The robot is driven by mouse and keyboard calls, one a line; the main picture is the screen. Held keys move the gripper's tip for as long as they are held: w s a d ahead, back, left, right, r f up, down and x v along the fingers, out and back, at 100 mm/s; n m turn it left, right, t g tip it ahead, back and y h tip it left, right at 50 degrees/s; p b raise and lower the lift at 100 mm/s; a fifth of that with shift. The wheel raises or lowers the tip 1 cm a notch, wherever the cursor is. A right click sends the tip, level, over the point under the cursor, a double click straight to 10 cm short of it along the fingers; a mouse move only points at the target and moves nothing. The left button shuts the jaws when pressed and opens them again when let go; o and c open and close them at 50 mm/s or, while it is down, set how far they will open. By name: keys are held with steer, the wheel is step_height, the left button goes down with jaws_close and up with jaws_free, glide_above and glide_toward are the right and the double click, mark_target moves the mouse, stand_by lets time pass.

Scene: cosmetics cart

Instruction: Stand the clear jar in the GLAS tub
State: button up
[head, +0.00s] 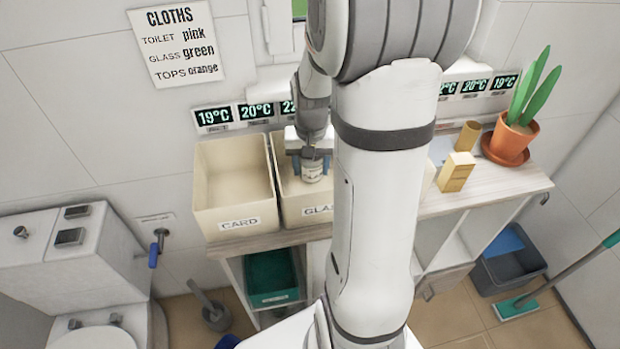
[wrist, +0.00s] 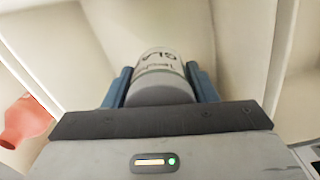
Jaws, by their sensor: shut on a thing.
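The jar (head: 312,172), pale with a grey top and a printed label, is between the blue fingers of my gripper (head: 309,158). It is inside the opening of the cream GLAS tub (head: 291,215), whose label is partly hidden by my arm. In the wrist view the jar (wrist: 160,78) is gripped from both sides by my gripper (wrist: 160,88), with the tub's pale walls around it. The jar looks roughly upright. I cannot tell whether its base touches the tub floor.
The empty CARD tub (head: 236,224) stands directly left of the GLAS tub. A red object (wrist: 24,120) shows beyond the tub wall in the wrist view. A wooden block (head: 456,172), a cardboard tube (head: 468,136) and a potted plant (head: 510,140) stand on the right. My arm hides the middle.

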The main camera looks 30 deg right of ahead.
mark_target(311, 190)
steer(key=shift+f, duration=2.5)
steer(key=shift+f, duration=0.15)
steer(key=o, duration=1)
